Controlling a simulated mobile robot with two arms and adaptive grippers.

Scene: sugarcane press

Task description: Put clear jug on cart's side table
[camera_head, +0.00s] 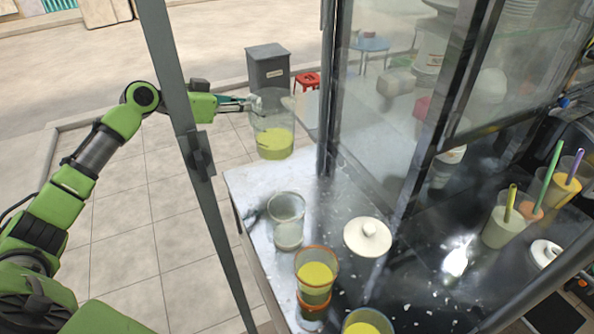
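The clear jug (273,125) is a transparent vessel with yellow-green juice in its lower part. It is upright, just beyond the far left corner of the speckled metal cart top (255,185). My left gripper (249,103) comes in from the left and is closed at the jug's upper left wall, seeming to hold it in the air. The fingertips are small and partly hidden by the jug. A light grey flat surface (304,110), possibly a side table, shows behind the jug and is partly hidden. My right gripper is not in view.
On the metal top stand an empty glass (287,222), a white lid (367,237) and orange-rimmed juice glasses (315,275). A grey post (190,140) crosses before my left arm. Glass panels (395,110) rise at right. A bin (268,68) and red stool (307,80) stand behind.

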